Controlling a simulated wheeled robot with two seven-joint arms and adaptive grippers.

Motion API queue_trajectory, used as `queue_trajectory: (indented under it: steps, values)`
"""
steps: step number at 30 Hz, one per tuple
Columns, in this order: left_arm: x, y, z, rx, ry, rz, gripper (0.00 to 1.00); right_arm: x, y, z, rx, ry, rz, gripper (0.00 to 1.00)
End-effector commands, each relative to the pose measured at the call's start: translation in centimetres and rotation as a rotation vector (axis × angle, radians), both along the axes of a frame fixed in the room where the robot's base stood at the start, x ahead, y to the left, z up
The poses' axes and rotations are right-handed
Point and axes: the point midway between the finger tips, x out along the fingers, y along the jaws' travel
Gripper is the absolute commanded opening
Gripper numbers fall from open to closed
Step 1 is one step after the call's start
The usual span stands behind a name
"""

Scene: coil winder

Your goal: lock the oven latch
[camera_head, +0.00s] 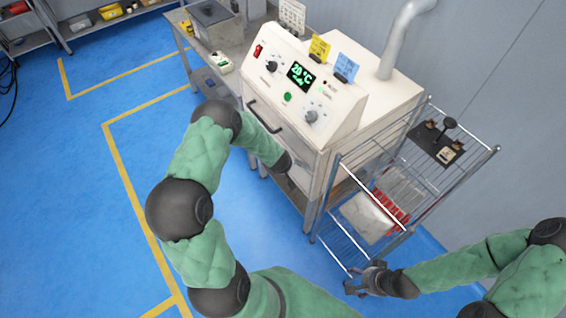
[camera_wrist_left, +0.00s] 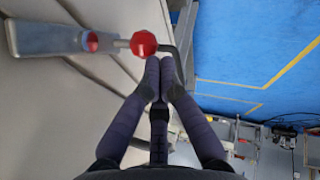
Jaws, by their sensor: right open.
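The oven (camera_head: 345,95) is a cream cabinet with a sloped control panel and a dark door handle (camera_head: 265,115). In the left wrist view its latch (camera_wrist_left: 48,38) is a grey metal bar with a thin rod ending in a red knob (camera_wrist_left: 143,43). My left gripper (camera_wrist_left: 160,66) has its fingertips together just beside the red knob, with nothing visible between them; I cannot tell if they touch the knob. In the head view the left arm hides that gripper and the latch. My right gripper (camera_head: 362,281) is open and empty, low beside the wire rack.
A wire rack (camera_head: 335,238) stands right of the oven, holding a clear bin with red items (camera_head: 388,212) and a black device (camera_head: 436,143). A workbench (camera_head: 190,20) stands behind at the left. The blue floor (camera_head: 85,180) at the left is clear.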

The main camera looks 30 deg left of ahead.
Motion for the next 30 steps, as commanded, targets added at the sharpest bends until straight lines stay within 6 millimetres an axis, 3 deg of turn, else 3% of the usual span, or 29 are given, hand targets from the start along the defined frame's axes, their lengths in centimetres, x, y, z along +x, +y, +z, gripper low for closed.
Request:
queue_trajectory:
  steps: [15,30]
  values:
    - [0.0,0.1,-0.5,-0.117,0.05,0.0,0.0,0.0,0.0,1.5,0.0,0.0,0.0,0.69]
    - [0.1,0.2,-1.0,-0.112,0.048,-0.001,0.0,0.0,0.0,2.3,0.0,0.0,0.0,0.69]
